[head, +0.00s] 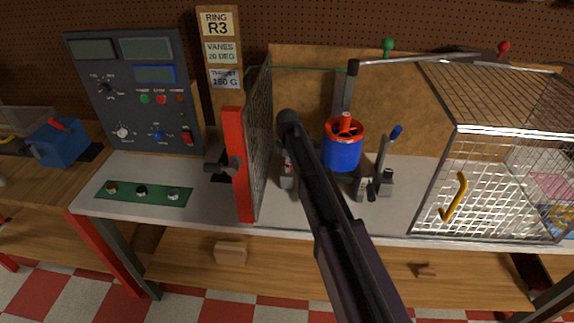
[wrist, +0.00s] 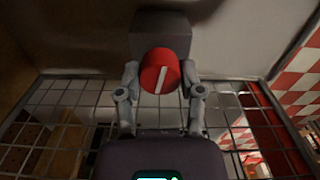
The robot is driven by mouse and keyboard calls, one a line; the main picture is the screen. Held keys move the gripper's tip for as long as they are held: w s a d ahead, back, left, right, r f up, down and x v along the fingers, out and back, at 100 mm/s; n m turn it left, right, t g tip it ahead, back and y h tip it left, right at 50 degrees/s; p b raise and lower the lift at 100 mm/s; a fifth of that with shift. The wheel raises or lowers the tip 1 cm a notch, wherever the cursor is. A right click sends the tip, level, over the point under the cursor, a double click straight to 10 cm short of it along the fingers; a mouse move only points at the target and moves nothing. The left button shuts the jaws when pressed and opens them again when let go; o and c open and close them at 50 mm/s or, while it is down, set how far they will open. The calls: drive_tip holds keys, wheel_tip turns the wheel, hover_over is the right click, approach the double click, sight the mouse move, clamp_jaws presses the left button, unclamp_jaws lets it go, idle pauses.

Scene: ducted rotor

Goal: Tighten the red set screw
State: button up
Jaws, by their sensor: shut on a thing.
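The red set screw (wrist: 158,72) shows in the wrist view as a round red head with a pale slot line tilted slightly from upright. It sits in front of a grey block (wrist: 160,32). My gripper (wrist: 160,82) has one finger on each side of the screw head and is shut on it. In the head view my dark arm crosses the middle of the bench and hides the screw and most of the gripper. The ducted rotor (head: 342,153), a blue cylinder with a red rim, stands just right of the arm.
A mesh panel with a red edge (head: 240,165) stands left of the arm. A wire cage (head: 490,185) with a yellow handle stands at right. A control panel (head: 130,90) and a green strip with knobs (head: 165,199) are at left. A blue-tipped lever (head: 388,145) stands beside the rotor.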

drive_tip(key=shift+m, duration=0.3)
drive_tip(key=m, duration=0.7)
drive_tip(key=shift+s+m, duration=0.1)
drive_tip(key=shift+m, duration=0.3)
drive_tip(key=m, duration=0.3)
drive_tip(key=shift+m, duration=2.2)
drive_tip(key=o, duration=1.2)
drive_tip(key=shift+c, duration=0.2)
drive_tip(key=shift+n, duration=0.3)
